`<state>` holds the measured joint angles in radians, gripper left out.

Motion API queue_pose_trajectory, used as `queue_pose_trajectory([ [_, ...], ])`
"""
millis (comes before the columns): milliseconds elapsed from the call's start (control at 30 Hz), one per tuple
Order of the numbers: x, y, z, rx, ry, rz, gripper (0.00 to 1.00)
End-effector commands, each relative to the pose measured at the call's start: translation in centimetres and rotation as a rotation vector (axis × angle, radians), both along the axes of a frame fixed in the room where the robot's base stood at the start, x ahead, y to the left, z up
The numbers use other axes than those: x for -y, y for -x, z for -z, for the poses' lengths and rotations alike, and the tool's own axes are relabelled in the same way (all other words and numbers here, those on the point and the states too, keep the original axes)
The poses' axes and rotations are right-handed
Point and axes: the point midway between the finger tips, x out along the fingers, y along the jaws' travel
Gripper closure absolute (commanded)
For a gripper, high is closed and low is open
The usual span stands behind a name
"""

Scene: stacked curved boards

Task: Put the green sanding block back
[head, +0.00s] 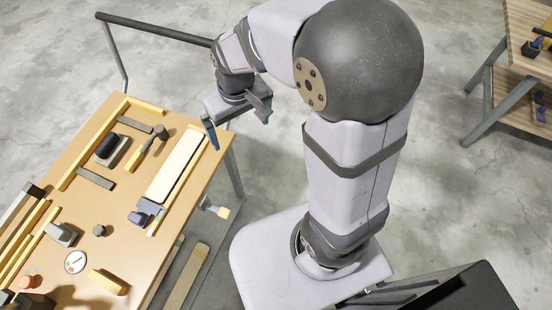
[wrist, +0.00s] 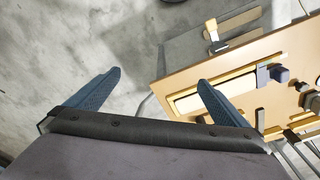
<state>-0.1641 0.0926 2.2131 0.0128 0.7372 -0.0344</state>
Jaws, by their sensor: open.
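My gripper (head: 240,126) hangs past the bench's upper right corner in the head view, open and empty. In the wrist view its two blue fingers (wrist: 160,80) are wide apart, with floor and the bench edge beyond them. I cannot make out a clearly green sanding block in either view. A dark, rounded block (head: 107,146) sits on a grey base on the bench, and its colour reads as near black.
Yellow strips and grey bars bound the pieces.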

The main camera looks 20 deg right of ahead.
Motion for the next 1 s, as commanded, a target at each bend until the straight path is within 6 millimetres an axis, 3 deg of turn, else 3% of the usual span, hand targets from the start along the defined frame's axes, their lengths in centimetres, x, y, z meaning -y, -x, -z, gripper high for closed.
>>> queue_pose_trajectory([
  [33,1.7,2.3,0.3,-0.019,0.004,0.045,0.00],
  [100,3.2,5.0,0.8,-0.043,0.009,0.091,0.00],
  [200,4.6,7.9,1.5,-0.069,0.013,0.140,0.00],
  [333,5.5,10.3,2.1,-0.089,0.015,0.177,0.00],
  [767,5.7,11.1,2.2,-0.098,0.017,0.188,0.00],
  [1000,5.7,11.0,-0.2,-0.098,0.017,0.187,0.00],
])
